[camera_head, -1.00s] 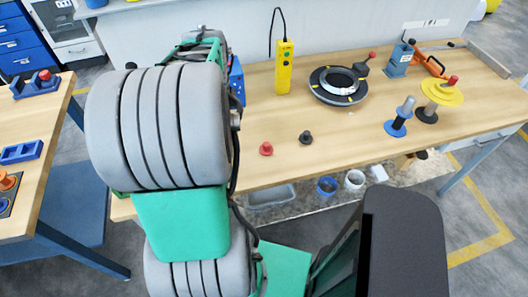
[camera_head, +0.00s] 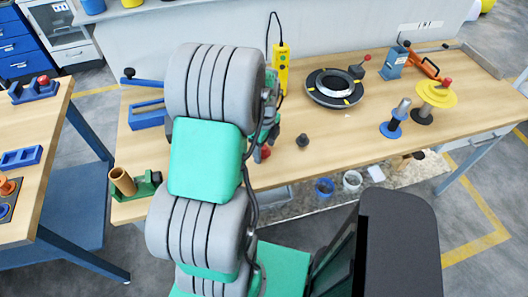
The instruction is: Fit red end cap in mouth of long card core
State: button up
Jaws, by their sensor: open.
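The red end cap (camera_head: 265,153) sits on the bench near its front edge, partly hidden by my arm and gripper. My gripper (camera_head: 264,144) is only partly seen past the right side of my arm. It is open, right at the red cap; whether its fingers touch or straddle the cap cannot be told. A brown card core (camera_head: 123,182) rests tilted in a green holder (camera_head: 148,186) at the bench's front left corner, its open mouth facing up and left.
A dark cap (camera_head: 303,141) stands right of the red one. Behind are a yellow pendant (camera_head: 281,67) and a black ring (camera_head: 334,88). A blue tray (camera_head: 147,115) lies at left. A blue-based spindle (camera_head: 392,127) and yellow discs (camera_head: 439,94) stand right.

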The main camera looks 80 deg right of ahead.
jog(key=c, duration=1.4)
jog(key=shift+r, duration=0.1)
